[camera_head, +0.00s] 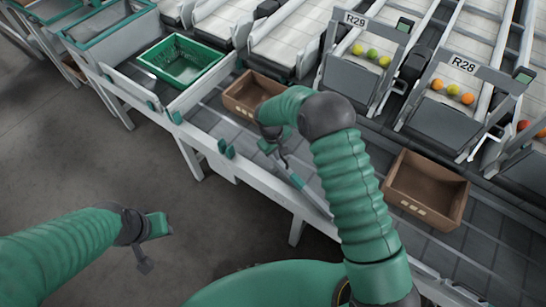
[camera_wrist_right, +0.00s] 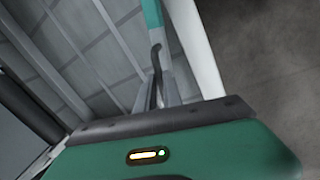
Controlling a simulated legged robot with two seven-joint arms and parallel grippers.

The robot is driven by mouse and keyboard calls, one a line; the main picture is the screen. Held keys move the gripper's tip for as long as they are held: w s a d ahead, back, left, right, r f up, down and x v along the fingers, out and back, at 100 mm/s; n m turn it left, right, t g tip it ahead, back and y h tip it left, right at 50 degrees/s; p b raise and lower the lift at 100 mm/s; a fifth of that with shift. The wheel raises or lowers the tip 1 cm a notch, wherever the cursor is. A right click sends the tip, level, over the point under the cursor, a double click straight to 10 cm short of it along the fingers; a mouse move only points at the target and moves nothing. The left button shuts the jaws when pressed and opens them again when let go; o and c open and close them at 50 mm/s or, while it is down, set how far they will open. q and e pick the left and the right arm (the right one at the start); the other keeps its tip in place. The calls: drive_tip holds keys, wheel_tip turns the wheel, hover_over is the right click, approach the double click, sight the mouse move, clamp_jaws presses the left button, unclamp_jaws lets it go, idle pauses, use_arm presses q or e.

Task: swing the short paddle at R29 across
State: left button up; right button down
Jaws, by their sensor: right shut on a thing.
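The R29 sign (camera_head: 355,18) stands over a chute with small yellow and green tomatoes (camera_head: 372,54). A slim grey bar with a green part (camera_head: 297,182), which looks like the short paddle, lies along the near rail of the belt below R29. Its green part also shows in the right wrist view (camera_wrist_right: 152,15). My right gripper (camera_head: 283,160) is shut on this bar near its upper-left end; the fingers are small and partly hidden by my arm. My left gripper (camera_head: 144,262) hangs over the floor, away from the line, its fingers too small to read.
A brown carton (camera_head: 233,103) stands on the belt left of my right gripper, and another brown carton (camera_head: 441,213) stands below the R28 sign (camera_head: 463,64). A green crate (camera_head: 208,53) sits at upper left. The belt (camera_head: 310,160) between the cartons is bare.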

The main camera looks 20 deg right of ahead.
drive_tip(key=w+d+m+g, duration=0.15)
drive_tip(key=d+m, duration=0.55)
drive_tip(key=d, duration=0.8)
use_arm(q)
drive_tip(key=shift+w+d+r, duration=0.1)
drive_tip(key=shift+d+r, duration=0.05)
use_arm(e)
drive_tip(key=s+d+m+g, duration=0.1)
drive_tip(key=s+d+m, duration=0.7)
drive_tip(key=d, duration=0.5)
drive_tip(key=shift+s+y, duration=0.2)
drive_tip(key=shift+y, duration=0.1)
use_arm(q)
drive_tip(key=shift+d, duration=0.1)
use_arm(e)
drive_tip(key=c, duration=1.5)
unclamp_jaws()
drive_tip(key=shift+d, duration=0.15)
use_arm(q)
drive_tip(key=shift+r+p, duration=0.6)
drive_tip(key=shift+p, duration=0.15)
use_arm(e)
drive_tip(key=w+r, duration=0.1)
drive_tip(key=r, duration=0.4)
drive_tip(key=a+r, duration=0.1)
drive_tip(key=r, duration=0.5)
drive_tip(key=w+a+r, duration=0.1)
drive_tip(key=r, duration=0.4)
drive_tip(key=shift+w+r, duration=0.15)
drive_tip(key=shift+w, duration=0.2)
